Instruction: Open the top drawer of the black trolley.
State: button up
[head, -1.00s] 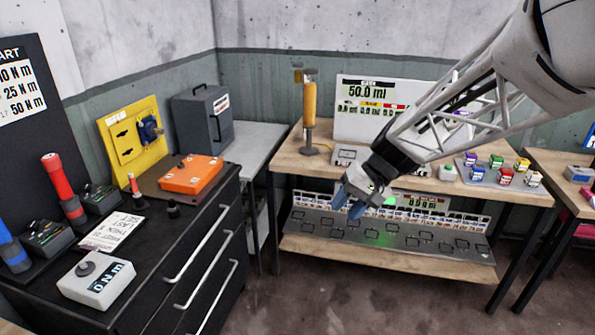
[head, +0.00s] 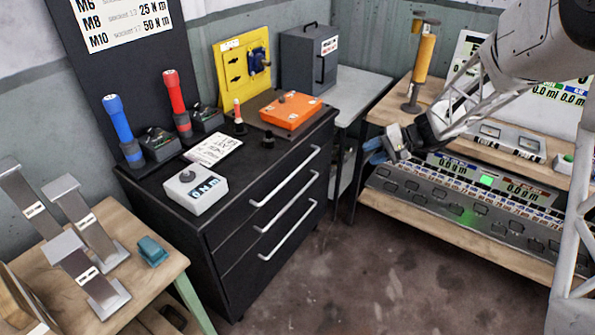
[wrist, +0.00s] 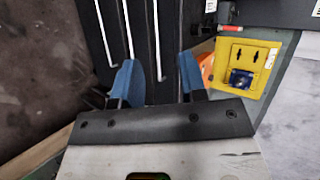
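The black trolley (head: 225,258) stands left of centre in the head view, with three drawers. Each drawer front has a long silver bar handle. The top drawer handle (head: 285,177) is just below the trolley top, and all drawers look closed. My gripper (head: 377,151) is to the right of the trolley, apart from it, in front of the wooden bench. In the wrist view my gripper (wrist: 160,82) has its two blue fingers spread with nothing between them. The trolley front and its handles (wrist: 128,30) show beyond the fingers, turned sideways.
On the trolley top are an orange box (head: 291,110), a white device (head: 194,189), and red (head: 177,100) and blue (head: 120,125) tools. A wooden table (head: 125,280) stands front left, and a bench (head: 430,215) at right. The floor (head: 370,270) before the drawers is clear.

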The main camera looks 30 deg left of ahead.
jog(key=w+a+f+g+y, duration=0.15)
jog(key=w+a+f, duration=0.25)
jog(key=a+f, duration=0.6)
jog(key=y, duration=0.3)
send_near(297, 169)
jog(key=a, duration=0.2)
jog(key=shift+s+f, duration=0.4)
jog(key=shift+s, duration=0.1)
jog(key=shift+a, duration=0.1)
jog(key=shift+x, duration=3.85)
jog(key=shift+f, duration=0.1)
jog(key=shift+c, duration=0.3)
grip_shut()
